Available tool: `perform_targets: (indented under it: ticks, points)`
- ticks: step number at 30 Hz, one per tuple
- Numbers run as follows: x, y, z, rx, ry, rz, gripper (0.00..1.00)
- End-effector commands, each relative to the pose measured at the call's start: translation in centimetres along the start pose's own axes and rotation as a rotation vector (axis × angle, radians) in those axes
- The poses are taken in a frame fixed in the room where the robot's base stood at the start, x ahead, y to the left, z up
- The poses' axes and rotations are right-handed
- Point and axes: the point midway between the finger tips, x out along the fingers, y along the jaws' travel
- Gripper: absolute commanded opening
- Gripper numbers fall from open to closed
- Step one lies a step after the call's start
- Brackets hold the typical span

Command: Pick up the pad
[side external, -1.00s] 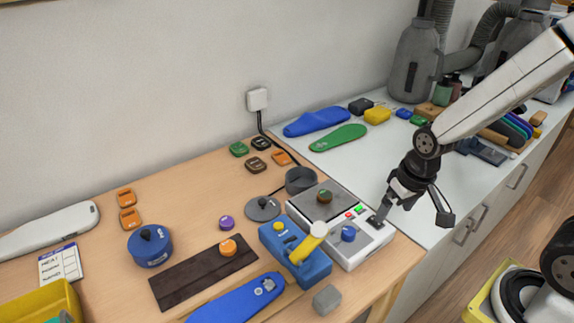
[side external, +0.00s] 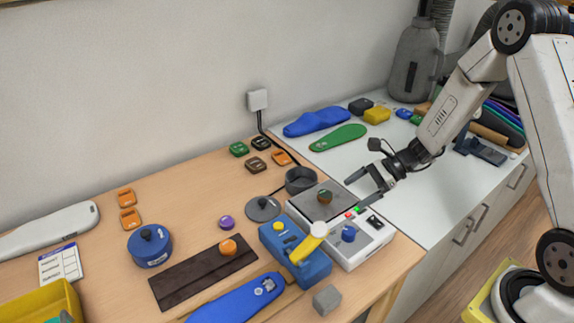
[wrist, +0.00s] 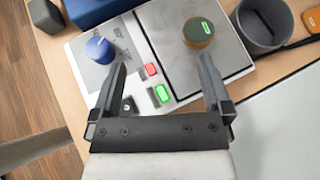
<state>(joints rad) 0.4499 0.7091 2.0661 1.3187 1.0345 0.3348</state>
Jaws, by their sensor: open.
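No single object is clearly marked as the pad. My gripper (side external: 354,192) is open and empty above the right side of the unit. In the wrist view my gripper (wrist: 162,66) has its fingers wide apart, with red and green buttons visible between them.
A blue fixture with a yellow handle (side external: 300,252) stands left of the unit. A dark cup (side external: 300,180) stands behind it. Blue and green insoles (side external: 338,138) lie on the white counter (side external: 430,215). A brown strip (side external: 200,276) with an orange knob lies on the left.

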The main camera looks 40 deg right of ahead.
Motion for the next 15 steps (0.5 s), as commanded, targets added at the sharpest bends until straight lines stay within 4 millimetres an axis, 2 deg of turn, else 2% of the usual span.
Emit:
perform_targets:
  ticks: [3,6,15]
  points:
    - [-0.4,-1.9,-0.9,0.106,-0.075,-0.083,0.99]
    - [-0.6,-2.9,-1.2,0.153,-0.113,-0.126,0.99]
    - [-0.6,-3.4,-1.3,0.176,-0.132,-0.147,0.99]
